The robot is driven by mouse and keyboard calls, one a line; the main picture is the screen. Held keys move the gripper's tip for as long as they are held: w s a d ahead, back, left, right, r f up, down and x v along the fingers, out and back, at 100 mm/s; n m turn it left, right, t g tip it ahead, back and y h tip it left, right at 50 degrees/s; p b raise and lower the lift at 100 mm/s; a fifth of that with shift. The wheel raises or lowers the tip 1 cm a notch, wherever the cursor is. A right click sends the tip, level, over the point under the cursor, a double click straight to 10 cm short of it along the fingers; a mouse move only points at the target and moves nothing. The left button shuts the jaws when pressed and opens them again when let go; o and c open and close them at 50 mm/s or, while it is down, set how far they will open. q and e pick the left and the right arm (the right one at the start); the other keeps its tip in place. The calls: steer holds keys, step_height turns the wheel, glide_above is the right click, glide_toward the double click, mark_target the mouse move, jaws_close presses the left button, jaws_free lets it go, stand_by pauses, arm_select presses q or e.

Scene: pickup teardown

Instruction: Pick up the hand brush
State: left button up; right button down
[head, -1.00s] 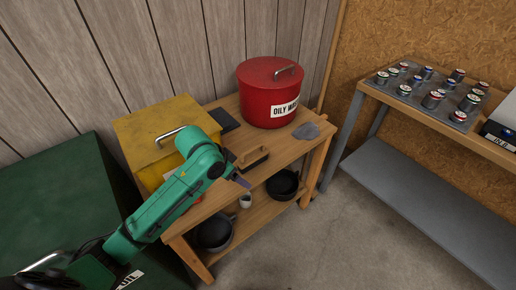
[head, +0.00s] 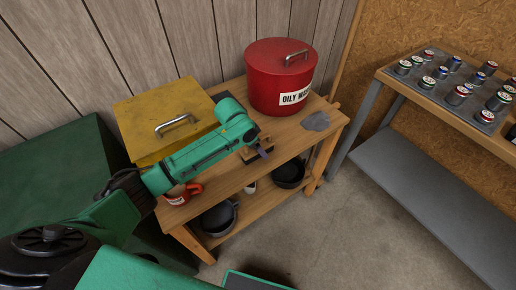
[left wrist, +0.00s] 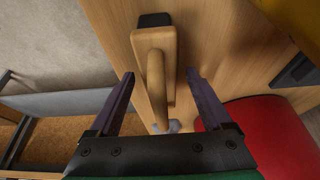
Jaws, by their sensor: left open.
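The hand brush (left wrist: 142,68) has a light wooden body with a raised handle and lies on the wooden table top (left wrist: 222,62). In the head view, it is mostly hidden behind my left gripper (head: 263,153). In the left wrist view, my left gripper (left wrist: 160,76) is open, with one dark finger on each side of the brush handle. Nothing is clamped; I cannot tell whether the fingers touch the brush. My right gripper is not in view.
A yellow box (head: 150,118) and a red oily-waste can (head: 265,75) flank the brush. A grey rag (head: 316,122) lies near the table's right end. Pans (head: 218,218) sit on the lower shelf.

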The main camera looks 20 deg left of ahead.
arm_select(q)
steer(key=shift+w+d+f, duration=0.15)
steer(key=shift+f, duration=0.35)
jaws_close()
